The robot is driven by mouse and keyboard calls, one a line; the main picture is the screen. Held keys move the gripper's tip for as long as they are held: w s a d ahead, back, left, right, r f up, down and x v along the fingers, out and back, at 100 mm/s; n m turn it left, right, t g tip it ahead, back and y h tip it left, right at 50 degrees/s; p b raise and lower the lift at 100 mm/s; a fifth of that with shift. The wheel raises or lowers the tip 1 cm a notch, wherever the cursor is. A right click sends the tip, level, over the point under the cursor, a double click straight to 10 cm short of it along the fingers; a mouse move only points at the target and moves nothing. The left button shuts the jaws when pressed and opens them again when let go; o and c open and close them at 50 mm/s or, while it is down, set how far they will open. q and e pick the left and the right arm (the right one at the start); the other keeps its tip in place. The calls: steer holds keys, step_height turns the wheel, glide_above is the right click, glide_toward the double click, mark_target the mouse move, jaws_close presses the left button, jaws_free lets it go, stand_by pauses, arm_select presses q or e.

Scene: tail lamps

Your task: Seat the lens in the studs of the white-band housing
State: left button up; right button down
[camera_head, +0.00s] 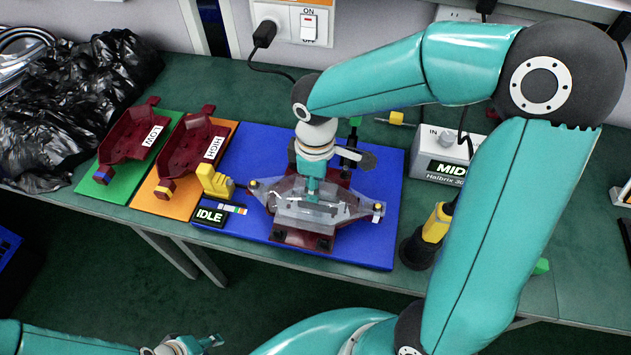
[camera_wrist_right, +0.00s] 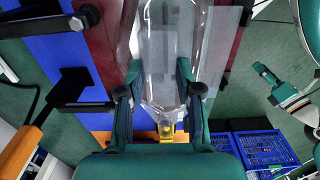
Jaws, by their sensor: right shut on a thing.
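The clear lens (camera_head: 345,213) is a long transparent shell in the head view, over the dark red housing (camera_head: 300,238) on the blue board. My right gripper (camera_head: 312,192) points down and is shut on the lens's middle. The wrist view shows the lens (camera_wrist_right: 160,45) between its two fingers (camera_wrist_right: 160,82). The lens covers most of the housing. A pale stud end shows at the lens's right tip; I cannot tell whether the lens touches the studs. My left gripper (camera_head: 205,343) is low at the left, away from the bench, empty with its fingers apart.
Two more dark red housings, labelled LOW (camera_head: 128,147) and HIGH (camera_head: 188,150), lie on green and orange boards at left. A yellow block (camera_head: 214,183) and IDLE display (camera_head: 210,216) stand near the lens's left end. A MID box (camera_head: 445,160) stands right.

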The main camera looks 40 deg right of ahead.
steer(key=shift+f, duration=0.15)
stand_by(0.4)
steer(key=c, duration=0.7)
jaws_free()
step_height(320, 180, up, 12)
